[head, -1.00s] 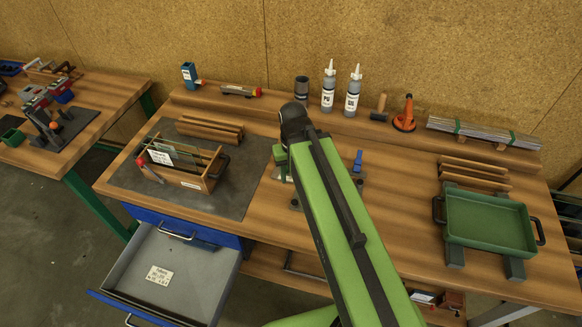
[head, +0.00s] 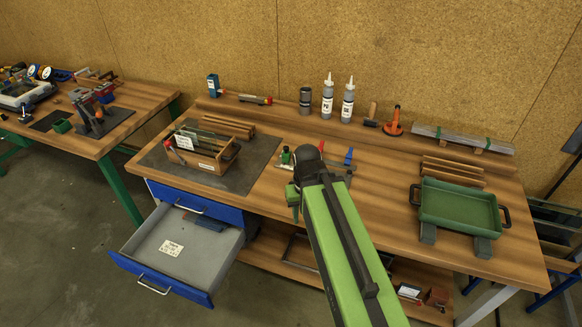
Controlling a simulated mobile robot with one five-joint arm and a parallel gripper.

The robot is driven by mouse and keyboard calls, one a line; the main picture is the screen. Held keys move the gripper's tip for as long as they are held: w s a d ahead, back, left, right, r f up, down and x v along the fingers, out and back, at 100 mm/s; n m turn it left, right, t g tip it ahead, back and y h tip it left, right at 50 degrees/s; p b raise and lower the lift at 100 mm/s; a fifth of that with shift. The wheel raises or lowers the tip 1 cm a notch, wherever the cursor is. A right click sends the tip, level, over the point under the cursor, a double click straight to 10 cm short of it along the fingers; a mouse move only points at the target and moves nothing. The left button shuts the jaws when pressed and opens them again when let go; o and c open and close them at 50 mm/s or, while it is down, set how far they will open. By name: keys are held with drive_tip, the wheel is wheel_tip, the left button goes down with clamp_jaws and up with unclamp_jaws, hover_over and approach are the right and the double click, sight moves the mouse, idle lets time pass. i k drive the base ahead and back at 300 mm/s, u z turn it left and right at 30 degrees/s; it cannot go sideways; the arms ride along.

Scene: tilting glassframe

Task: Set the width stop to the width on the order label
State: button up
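A jig with a blue clamp (head: 348,157) and a small green part (head: 286,155) lies at the middle of the bench, largely hidden behind my arm. I cannot make out the width stop or its setting. A white label (head: 184,142) stands at the wooden tote on the left, and another white card (head: 171,248) lies in the open drawer. Their writing is too small to read, and I cannot tell which is the order label. My arm reaches over the bench front towards the jig. The end of my gripper (head: 294,203) shows only partly beside the arm, its fingers unclear.
The wooden tote (head: 209,161) stands on a grey mat (head: 240,178). The open drawer (head: 205,270) juts out at front left. A green tray (head: 460,207) sits at the right. Two bottles (head: 327,103) and an orange suction cup (head: 394,122) stand on the rear shelf.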

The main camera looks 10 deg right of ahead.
sight(286, 155)
drive_tip(key=z, duration=0.05)
drive_tip(key=k, duration=0.55)
drive_tip(key=u, duration=0.7)
drive_tip(key=i, duration=1.5)
drive_tip(key=u, duration=0.25)
